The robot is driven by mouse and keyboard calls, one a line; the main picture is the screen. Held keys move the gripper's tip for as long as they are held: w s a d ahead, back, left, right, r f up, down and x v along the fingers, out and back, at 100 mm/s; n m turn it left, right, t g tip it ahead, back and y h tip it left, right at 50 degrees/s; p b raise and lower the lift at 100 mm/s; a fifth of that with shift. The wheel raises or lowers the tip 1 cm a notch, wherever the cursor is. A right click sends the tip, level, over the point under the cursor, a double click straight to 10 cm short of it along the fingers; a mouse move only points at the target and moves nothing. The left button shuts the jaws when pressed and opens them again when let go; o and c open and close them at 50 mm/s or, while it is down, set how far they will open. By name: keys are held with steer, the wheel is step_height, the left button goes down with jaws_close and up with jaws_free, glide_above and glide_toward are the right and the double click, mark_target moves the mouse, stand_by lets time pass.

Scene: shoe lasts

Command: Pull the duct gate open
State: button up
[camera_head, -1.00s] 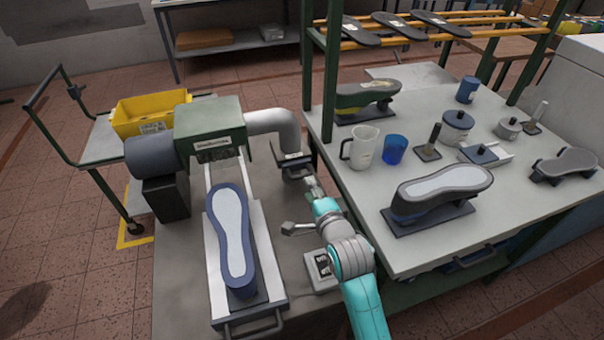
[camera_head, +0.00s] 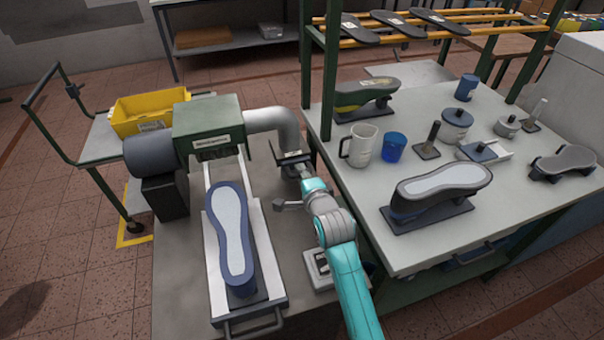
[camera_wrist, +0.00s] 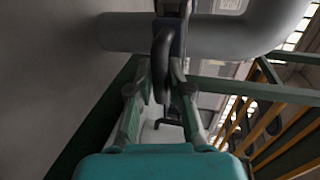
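The duct gate (camera_head: 291,157) is a dark plate across the lower end of the grey bent duct (camera_head: 275,120), beside the green machine. In the wrist view the gate's dark looped handle (camera_wrist: 162,62) stands in front of the duct (camera_wrist: 225,32). My gripper (camera_head: 303,172) is at the gate in the head view, and the arm partly hides the gate's front. In the wrist view my gripper (camera_wrist: 161,75) is open, with one finger on each side of the handle. A small gap shows between the handle and the left finger; contact on the right is unclear.
A blue shoe last (camera_head: 215,235) lies on a sliding carriage left of my arm. A control box (camera_head: 318,268) and a small knobbed lever (camera_head: 283,205) are close to my arm. The right table (camera_head: 400,250) and its green post (camera_head: 329,90) stand close on the right.

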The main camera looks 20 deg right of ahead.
jaws_close()
steer(key=f+v, duration=0.1)
steer(key=v, duration=0.6)
steer(key=shift+s+f, duration=0.25)
steer(key=shift+f, duration=0.15)
steer(key=o, duration=0.7)
jaws_free()
steer(key=shift+s, duration=0.1)
steer(key=shift+c, duration=0.2)
steer(key=shift+s+r, duration=0.1)
steer(key=v, duration=1.1)
steer(key=shift+s, duration=0.4)
steer(key=shift+r, duration=0.1)
